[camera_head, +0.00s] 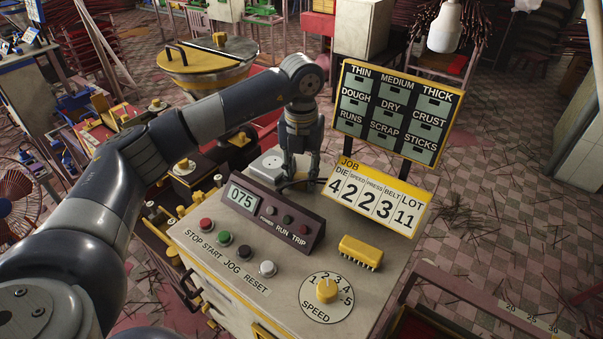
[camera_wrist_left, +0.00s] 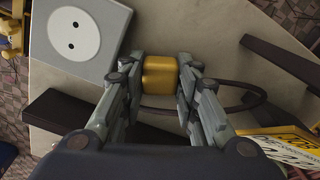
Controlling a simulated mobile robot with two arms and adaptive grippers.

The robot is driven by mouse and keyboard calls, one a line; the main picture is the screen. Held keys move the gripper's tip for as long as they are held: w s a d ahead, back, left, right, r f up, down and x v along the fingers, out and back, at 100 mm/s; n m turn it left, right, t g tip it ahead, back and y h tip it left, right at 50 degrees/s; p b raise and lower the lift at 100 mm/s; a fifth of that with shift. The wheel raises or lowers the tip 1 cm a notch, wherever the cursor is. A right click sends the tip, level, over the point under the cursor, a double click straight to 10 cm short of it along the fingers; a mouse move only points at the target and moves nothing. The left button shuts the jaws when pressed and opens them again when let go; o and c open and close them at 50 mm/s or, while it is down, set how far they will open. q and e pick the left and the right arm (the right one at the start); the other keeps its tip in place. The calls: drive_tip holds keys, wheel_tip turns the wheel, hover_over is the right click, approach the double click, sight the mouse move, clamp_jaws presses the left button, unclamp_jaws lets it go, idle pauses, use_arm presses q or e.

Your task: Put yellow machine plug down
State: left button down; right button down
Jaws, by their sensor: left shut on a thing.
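The yellow machine plug (camera_wrist_left: 159,75) is between the fingers of my left gripper (camera_wrist_left: 160,82) in the left wrist view. The fingers are shut on its two sides. A dark cord (camera_wrist_left: 258,92) curves on the panel to the right of the plug. In the head view my left gripper (camera_head: 300,178) points down over the back of the console, and it hides the plug. A grey socket box (camera_head: 268,165) with a round white two-hole face (camera_wrist_left: 74,34) stands to the left of the gripper, apart from the plug. My right gripper is not in view.
The console top (camera_head: 225,275) carries a display unit (camera_head: 270,218), several buttons, a yellow pinned block (camera_head: 361,252) and a speed dial (camera_head: 327,291). The job sign (camera_head: 378,197) and the label board (camera_head: 391,112) stand at right. Bare panel lies around the block.

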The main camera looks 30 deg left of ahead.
sight(302, 176)
use_arm(q)
drive_tip(key=c, duration=1.5)
unclamp_jaws()
drive_tip(key=shift+f, duration=0.1)
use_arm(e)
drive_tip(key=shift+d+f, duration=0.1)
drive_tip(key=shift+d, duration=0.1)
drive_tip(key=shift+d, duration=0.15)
